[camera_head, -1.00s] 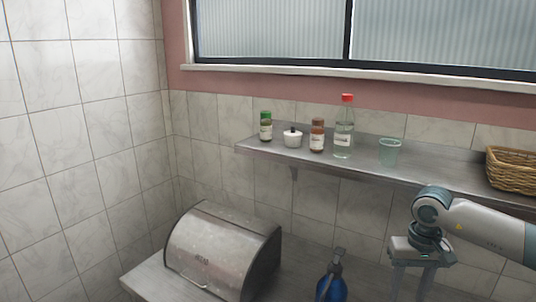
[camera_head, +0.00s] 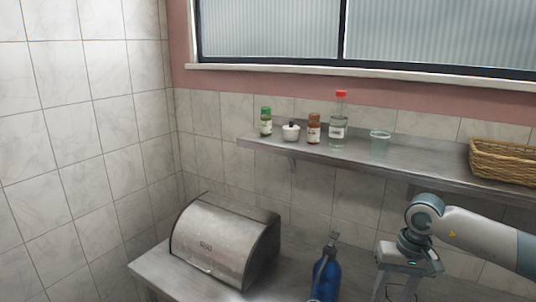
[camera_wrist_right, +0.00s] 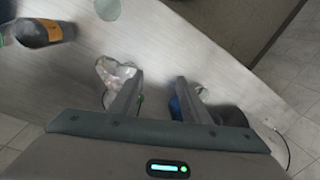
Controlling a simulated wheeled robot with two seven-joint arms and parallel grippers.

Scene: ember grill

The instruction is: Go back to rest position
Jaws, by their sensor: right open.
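My right gripper (camera_head: 398,289) is at the lower right of the head view, pointing down over the counter, and it holds nothing. In the right wrist view its two fingers (camera_wrist_right: 160,82) stand apart with bare counter between them. A crumpled clear item (camera_wrist_right: 115,74) lies near the left finger, and a blue thing (camera_wrist_right: 175,108) is partly hidden behind the right finger. A blue spray bottle (camera_head: 326,274) stands on the counter left of the gripper in the head view. My left gripper is not in view.
A metal bread box (camera_head: 222,245) sits on the counter (camera_head: 150,268). The wall shelf (camera_head: 400,166) above holds several small jars, a red-capped bottle (camera_head: 339,122), a glass (camera_head: 380,144) and a wicker basket (camera_head: 503,162). A dark bottle (camera_wrist_right: 40,32) lies at the wrist view's upper left.

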